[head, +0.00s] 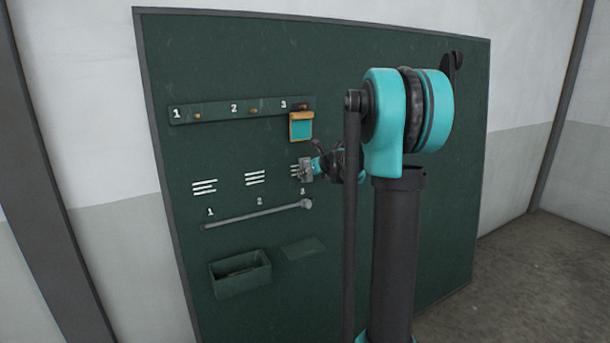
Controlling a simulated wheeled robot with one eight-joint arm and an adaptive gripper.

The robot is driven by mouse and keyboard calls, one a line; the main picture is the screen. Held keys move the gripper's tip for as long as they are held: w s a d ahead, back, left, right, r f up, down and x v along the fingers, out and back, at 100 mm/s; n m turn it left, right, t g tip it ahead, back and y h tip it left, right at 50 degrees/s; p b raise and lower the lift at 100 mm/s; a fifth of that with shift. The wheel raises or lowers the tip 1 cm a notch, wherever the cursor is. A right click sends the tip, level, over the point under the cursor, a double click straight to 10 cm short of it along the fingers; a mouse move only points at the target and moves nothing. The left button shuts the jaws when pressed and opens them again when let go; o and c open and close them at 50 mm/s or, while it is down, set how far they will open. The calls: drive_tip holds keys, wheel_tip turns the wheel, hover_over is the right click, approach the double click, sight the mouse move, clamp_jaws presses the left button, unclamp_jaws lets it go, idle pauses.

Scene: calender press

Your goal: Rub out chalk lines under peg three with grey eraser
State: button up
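A dark green board (400,80) carries a strip with pegs numbered 1, 2 and 3; a teal and orange tag (301,126) hangs at peg three (304,107). Below are chalk lines over 1 (204,187), over 2 (255,177) and over 3 (294,170). My gripper (312,166) is at the lines under peg three, seen small and from behind. A small grey block, apparently the grey eraser (306,173), is at its fingertips and covers part of these lines. Whether the block touches the board is unclear.
A grey bar (255,215) with a round end runs below the numbers. Lower down are an open green box (240,284) with something dark inside and a flat green panel (303,249). My arm hides the board's right-middle part. Grey floor (550,260) is clear at right.

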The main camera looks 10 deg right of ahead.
sight(290, 175)
drive_tip(key=d, duration=0.1)
drive_tip(key=w+d, duration=0.1)
drive_tip(key=d, duration=0.1)
drive_tip(key=shift+w, duration=0.1)
idle(0.3)
drive_tip(key=shift+s+a, duration=0.15)
drive_tip(key=shift+a, duration=0.45)
drive_tip(key=shift+s+a, duration=0.15)
drive_tip(key=shift+a, duration=0.4)
drive_tip(key=shift+c, duration=0.3)
drive_tip(key=shift+s+a, duration=0.1)
drive_tip(key=shift+a, duration=0.35)
drive_tip(key=shift+c, duration=1.2)
drive_tip(key=shift+s+a, duration=0.4)
drive_tip(key=shift+a, duration=0.6)
drive_tip(key=shift+s+a, duration=0.35)
drive_tip(key=shift+a, duration=0.65)
drive_tip(key=shift+s+a, duration=0.4)
drive_tip(key=shift+a, duration=0.6)
drive_tip(key=shift+w+r, duration=0.2)
drive_tip(key=shift+r, duration=0.15)
drive_tip(key=w+d, duration=0.2)
drive_tip(key=d, duration=0.7)
drive_tip(key=shift+w, duration=0.35)
